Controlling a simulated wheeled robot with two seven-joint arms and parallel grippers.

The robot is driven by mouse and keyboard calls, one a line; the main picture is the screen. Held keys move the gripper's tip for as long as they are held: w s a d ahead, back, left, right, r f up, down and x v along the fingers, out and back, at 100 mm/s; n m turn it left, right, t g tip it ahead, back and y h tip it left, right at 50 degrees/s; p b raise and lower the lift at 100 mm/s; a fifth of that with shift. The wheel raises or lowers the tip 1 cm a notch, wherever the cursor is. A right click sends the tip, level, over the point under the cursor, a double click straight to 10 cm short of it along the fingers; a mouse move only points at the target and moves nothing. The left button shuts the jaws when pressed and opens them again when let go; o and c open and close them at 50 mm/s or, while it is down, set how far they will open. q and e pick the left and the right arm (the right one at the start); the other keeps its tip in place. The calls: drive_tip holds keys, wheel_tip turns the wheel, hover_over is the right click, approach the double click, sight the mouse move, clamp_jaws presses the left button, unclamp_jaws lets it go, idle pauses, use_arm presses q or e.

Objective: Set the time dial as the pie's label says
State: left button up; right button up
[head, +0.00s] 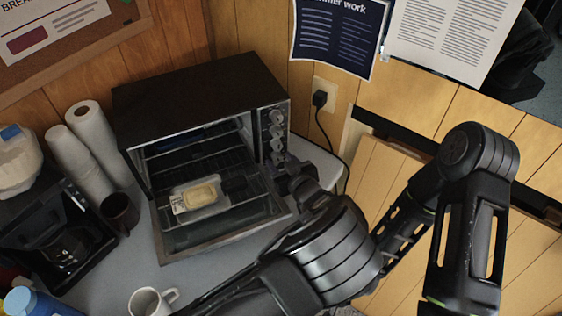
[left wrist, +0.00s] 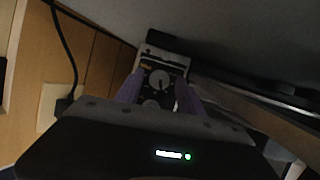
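A black toaster oven (head: 200,95) stands on the grey table with its glass door (head: 225,235) folded down. The pie (head: 202,195) sits in a small pale tray at the oven's open front. A white label (head: 179,204) shows at the tray's left end; its print is too small to read. A column of dials (head: 277,130) runs down the oven's right panel. My left gripper (head: 284,170) is at the lower end of this column. In the left wrist view its two fingers stand apart, with a round dial (left wrist: 160,80) showing between them. Contact is unclear. My right gripper is not in view.
A coffee maker (head: 55,235), stacked cups (head: 80,165), a paper roll (head: 95,130) and a dark mug (head: 119,212) stand left of the oven. A white mug (head: 150,301) is in front. A plug (head: 320,98) and cord are on the wall at right.

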use_arm(q)
clamp_jaws()
drive_tip(key=shift+r+p, duration=0.1)
drive_tip(key=shift+p, duration=0.25)
idle(0.4)
drive_tip(key=shift+d+m+g+y+p, duration=0.1)
drive_tip(key=shift+m+g+y+p, duration=0.25)
drive_tip(key=shift+m, duration=0.25)
drive_tip(key=shift+w+m+y, duration=0.1)
drive_tip(key=shift+m+y, duration=0.55)
drive_tip(key=shift+m, duration=0.15)
drive_tip(key=shift+d+f+m+g+y+b, duration=0.1)
drive_tip(key=shift+f+m+g+y+b, duration=0.1)
drive_tip(key=shift+m+y+b, duration=0.3)
drive_tip(key=shift+d+f+m+g+y+b, duration=0.15)
drive_tip(key=shift+m+y, duration=0.15)
drive_tip(key=shift+m, duration=0.4)
drive_tip(key=shift+m+y+b, duration=0.5)
drive_tip(key=shift+m+b, duration=0.2)
drive_tip(key=shift+m, duration=0.2)
drive_tip(key=shift+m+y+b, duration=0.5)
drive_tip(key=shift+m+y, duration=0.1)
drive_tip(key=shift+m, duration=0.3)
